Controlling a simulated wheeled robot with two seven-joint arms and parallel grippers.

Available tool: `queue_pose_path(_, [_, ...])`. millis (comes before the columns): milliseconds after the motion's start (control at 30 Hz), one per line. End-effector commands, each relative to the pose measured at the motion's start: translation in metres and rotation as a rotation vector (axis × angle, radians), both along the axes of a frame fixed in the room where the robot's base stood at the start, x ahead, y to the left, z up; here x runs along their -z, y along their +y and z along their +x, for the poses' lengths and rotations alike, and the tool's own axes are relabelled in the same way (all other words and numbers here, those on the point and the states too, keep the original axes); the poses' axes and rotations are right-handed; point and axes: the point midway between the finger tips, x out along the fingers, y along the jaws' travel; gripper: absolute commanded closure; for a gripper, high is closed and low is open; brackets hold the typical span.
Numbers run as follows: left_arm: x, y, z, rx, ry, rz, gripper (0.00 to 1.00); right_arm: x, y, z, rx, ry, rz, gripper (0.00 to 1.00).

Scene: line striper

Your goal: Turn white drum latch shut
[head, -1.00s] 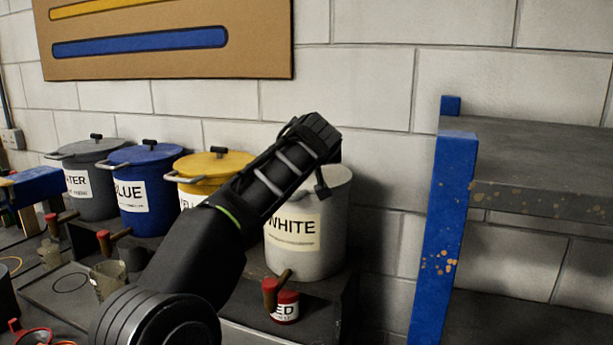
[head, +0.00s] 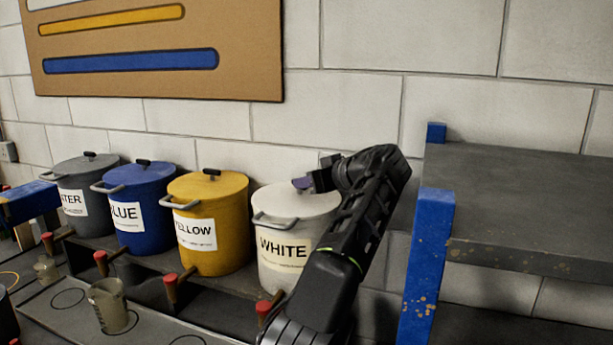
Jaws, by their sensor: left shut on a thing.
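The white drum (head: 286,266), labelled WHITE, stands at the right end of the drum row with its pale lid (head: 280,202) on. My left gripper (head: 310,183) reaches over the back right of this lid from the right. It is shut on the small latch on top, which is mostly hidden by the fingers; its turn angle cannot be told. A grey bar handle (head: 272,220) shows at the drum's front left rim. My left forearm covers the drum's right side. My right gripper is out of view.
Yellow (head: 233,250), blue (head: 150,223) and grey (head: 90,222) drums stand to the left. Red-topped taps line the shelf front. A blue-posted rack (head: 425,270) stands close to the right of my arm. A beaker (head: 110,305) stands at lower left.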

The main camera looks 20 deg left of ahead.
Motion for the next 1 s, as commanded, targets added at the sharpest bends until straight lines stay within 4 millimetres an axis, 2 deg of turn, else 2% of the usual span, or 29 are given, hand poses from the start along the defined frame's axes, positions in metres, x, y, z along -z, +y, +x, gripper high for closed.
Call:
queue_pose_path(500, [-0.0004, 0.0002, -0.0009, -0.016, -0.002, 0.004, 1.0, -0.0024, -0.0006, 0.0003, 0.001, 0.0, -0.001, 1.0])
queue_pose_path(533, [-0.0003, 0.0001, -0.0009, -0.016, -0.002, 0.004, 0.87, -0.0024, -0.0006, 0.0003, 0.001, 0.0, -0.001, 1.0])
queue_pose_path(767, [0.0002, -0.0007, -0.0007, -0.015, -0.001, 0.002, 0.68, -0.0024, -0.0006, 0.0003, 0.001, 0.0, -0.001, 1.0])
queue_pose_path(1000, [0.0003, -0.0013, -0.0006, -0.013, 0.0, 0.001, 0.65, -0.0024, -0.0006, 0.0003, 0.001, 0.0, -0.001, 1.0])
